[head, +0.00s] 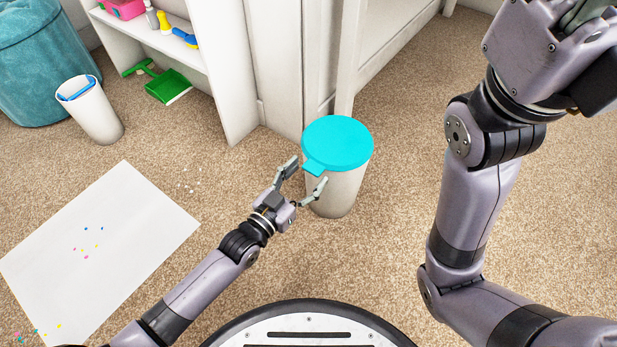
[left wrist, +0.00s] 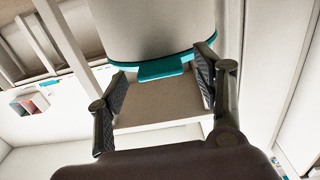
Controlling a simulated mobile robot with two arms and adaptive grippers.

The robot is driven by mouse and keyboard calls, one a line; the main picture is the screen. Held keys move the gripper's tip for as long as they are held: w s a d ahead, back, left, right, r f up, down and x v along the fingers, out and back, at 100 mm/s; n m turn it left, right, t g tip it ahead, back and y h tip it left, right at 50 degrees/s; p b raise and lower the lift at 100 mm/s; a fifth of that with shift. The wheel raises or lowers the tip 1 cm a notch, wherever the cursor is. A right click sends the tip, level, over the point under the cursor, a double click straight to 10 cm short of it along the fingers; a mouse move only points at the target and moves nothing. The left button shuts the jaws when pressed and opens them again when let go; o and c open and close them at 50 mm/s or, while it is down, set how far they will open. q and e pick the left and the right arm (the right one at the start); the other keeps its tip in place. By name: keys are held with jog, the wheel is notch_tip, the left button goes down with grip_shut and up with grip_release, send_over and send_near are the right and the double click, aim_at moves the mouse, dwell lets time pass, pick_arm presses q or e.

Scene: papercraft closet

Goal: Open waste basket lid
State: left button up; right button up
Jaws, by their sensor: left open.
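The waste basket (head: 335,193) is a white round bin standing upright on the carpet in front of the white shelf unit. Its turquoise lid (head: 338,142) is shut and has a small tab (head: 314,168) sticking out toward my left arm. My left gripper (head: 307,177) is open, with its fingers on either side of the tab. In the left wrist view the tab (left wrist: 162,69) shows between the fingertips, and the bin wall (left wrist: 150,28) is above it. I cannot tell whether a finger touches the tab. My right gripper (head: 585,15) is partly cut off at the top right.
A white shelf unit (head: 225,70) stands behind the bin. Another white bin with a blue rim (head: 92,112), a green dustpan (head: 168,86) and a teal pouf (head: 40,70) are at the left. White paper with colored scraps (head: 125,215) lies on the carpet. The carpet right of the bin is clear.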

pick_arm(q)
jog(key=shift+w+d, duration=0.4)
jog(key=shift+w, duration=0.15)
jog(key=shift+c, duration=0.4)
grip_shut()
